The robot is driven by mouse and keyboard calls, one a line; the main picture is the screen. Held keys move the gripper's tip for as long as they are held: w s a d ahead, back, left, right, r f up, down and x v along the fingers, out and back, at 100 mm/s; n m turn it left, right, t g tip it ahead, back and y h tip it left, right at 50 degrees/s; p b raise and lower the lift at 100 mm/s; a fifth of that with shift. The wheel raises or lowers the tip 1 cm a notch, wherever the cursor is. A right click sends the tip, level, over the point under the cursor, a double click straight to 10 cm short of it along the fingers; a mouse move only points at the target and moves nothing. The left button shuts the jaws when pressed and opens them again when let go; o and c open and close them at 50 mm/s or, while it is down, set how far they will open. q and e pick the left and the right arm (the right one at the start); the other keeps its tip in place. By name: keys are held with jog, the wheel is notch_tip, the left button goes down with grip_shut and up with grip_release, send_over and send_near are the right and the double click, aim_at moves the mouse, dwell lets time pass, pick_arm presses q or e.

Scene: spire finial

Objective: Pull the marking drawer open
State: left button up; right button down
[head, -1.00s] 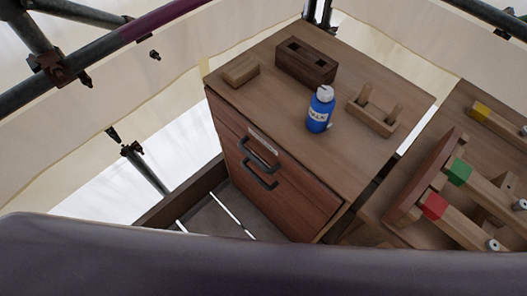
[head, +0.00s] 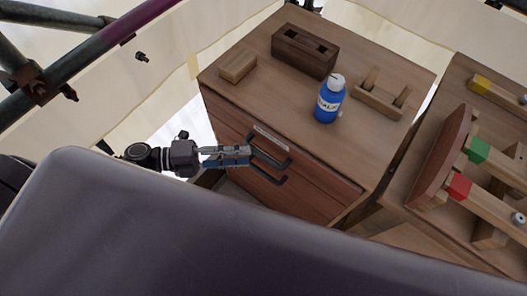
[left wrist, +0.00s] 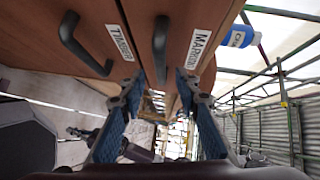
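The marking drawer is the upper drawer of a brown wooden cabinet. Its white MARKING label (left wrist: 201,43) and dark bar handle (left wrist: 160,50) show in the left wrist view; the handle also shows in the head view (head: 270,153). My left gripper (head: 248,155) is just in front of this handle. In the left wrist view its two blue-padded fingers (left wrist: 158,84) are spread apart, with the handle ahead between the tips and nothing gripped. The drawer front looks flush with the cabinet. My right gripper is not in view.
A lower drawer with its own handle (head: 264,175) is just below. On the cabinet top stand a blue chalk bottle (head: 329,103), a dark block with holes (head: 304,52), a small wood block (head: 238,67) and a pegged rack (head: 380,96). A bench with coloured blocks is at right.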

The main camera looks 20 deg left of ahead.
aim_at(257, 155)
pick_arm(q)
jog(key=p+x, duration=0.1)
jog(key=x, duration=0.5)
jog(key=shift+w, duration=0.1)
jog(key=shift+c, duration=0.2)
grip_shut()
